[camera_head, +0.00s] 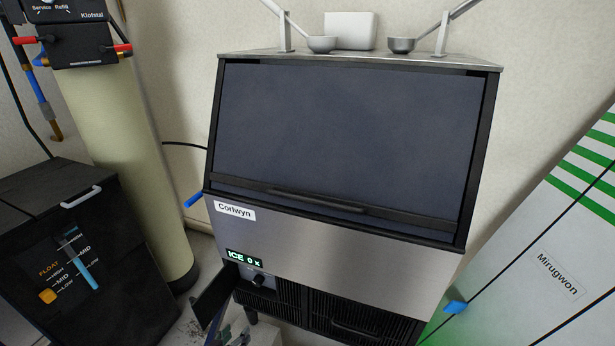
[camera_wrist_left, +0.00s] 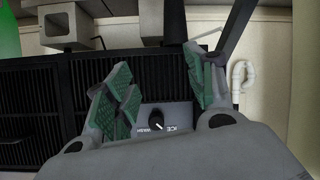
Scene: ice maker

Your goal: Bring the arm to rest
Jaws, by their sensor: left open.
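My left gripper (camera_head: 236,332) shows only in part at the bottom edge of the head view, below the ice maker's small control panel (camera_head: 257,274). In the left wrist view its two green-padded fingers (camera_wrist_left: 160,70) are spread apart with nothing between them. A black knob (camera_wrist_left: 156,119) on a panel marked ICE and WASH shows beyond the fingers, not gripped. The same knob (camera_head: 258,281) shows in the head view. The ice maker (camera_head: 350,255) stands in the middle with its dark bin door (camera_head: 345,130) shut. My right gripper is not in view.
A small dark flap (camera_head: 212,296) stands open left of the knob. A display (camera_head: 244,258) reads ICE 0 x. A black tank (camera_head: 90,250) and a pale cylinder (camera_head: 115,140) stand left. A white-green cabinet (camera_head: 540,260) stands right. Scoops (camera_head: 321,44) rest on top.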

